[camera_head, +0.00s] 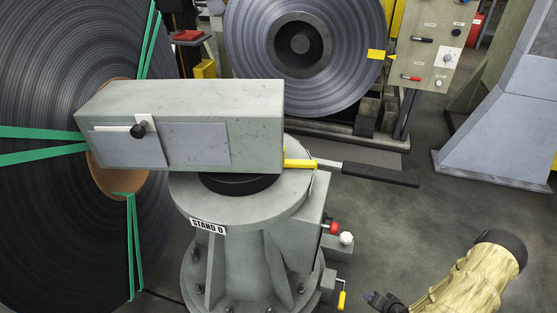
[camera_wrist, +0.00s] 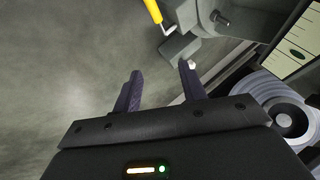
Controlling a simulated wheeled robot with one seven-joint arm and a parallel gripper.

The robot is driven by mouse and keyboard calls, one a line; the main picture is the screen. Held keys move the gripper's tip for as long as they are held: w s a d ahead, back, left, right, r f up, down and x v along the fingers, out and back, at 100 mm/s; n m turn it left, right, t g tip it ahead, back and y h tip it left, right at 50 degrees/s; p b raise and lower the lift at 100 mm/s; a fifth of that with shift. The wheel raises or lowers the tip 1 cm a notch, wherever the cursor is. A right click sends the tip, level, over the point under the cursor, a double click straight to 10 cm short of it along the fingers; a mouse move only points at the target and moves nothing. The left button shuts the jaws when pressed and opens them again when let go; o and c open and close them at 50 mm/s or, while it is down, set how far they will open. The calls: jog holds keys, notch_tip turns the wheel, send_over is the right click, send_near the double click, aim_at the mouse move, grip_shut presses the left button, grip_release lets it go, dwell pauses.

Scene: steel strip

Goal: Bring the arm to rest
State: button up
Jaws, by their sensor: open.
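My arm, in a yellowish cloth cover (camera_head: 465,285), reaches in from the lower right of the head view. My gripper (camera_head: 375,298) is at its end near the bottom edge, to the right of the grey stand marked STAND D (camera_head: 240,245). In the wrist view my gripper (camera_wrist: 160,72) shows two dark fingers spread apart, with nothing between them but grey floor beyond. A yellow handle (camera_wrist: 153,10) and a grey bracket of the stand lie beyond the fingertips. The gripper appears apart from the stand.
A grey box head (camera_head: 190,110) sits on the stand, with a black-handled lever (camera_head: 380,174) pointing right. Red and white knobs (camera_head: 345,238) and a yellow handle (camera_head: 341,300) stick out near my gripper. Steel coils (camera_head: 50,220) stand behind.

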jog(key=w+a+r+n+g+h, duration=0.1)
jog(key=w+a+r+n, duration=0.1)
jog(key=r, duration=0.6)
jog(key=w+a+r+n+g, duration=0.1)
jog(key=w+r+g, duration=0.1)
jog(key=r, duration=0.6)
jog(key=w+a+r+n+g+h, duration=0.1)
jog(key=w+a+r+n, duration=0.15)
jog(key=r, duration=0.55)
jog(key=s+a+r+n, duration=0.1)
jog(key=s+a+r, duration=0.4)
jog(key=a+r, duration=0.3)
jog(key=s+a+r+n, duration=0.1)
jog(key=s+a+r, duration=0.45)
jog(key=r, duration=0.45)
notch_tip(320, 180, up, 32)
jog(key=w+p, duration=0.1)
jog(key=p, duration=3.2)
jog(key=shift+r+g, duration=0.25)
jog(key=shift+g, duration=0.15)
jog(key=shift+w+a, duration=0.1)
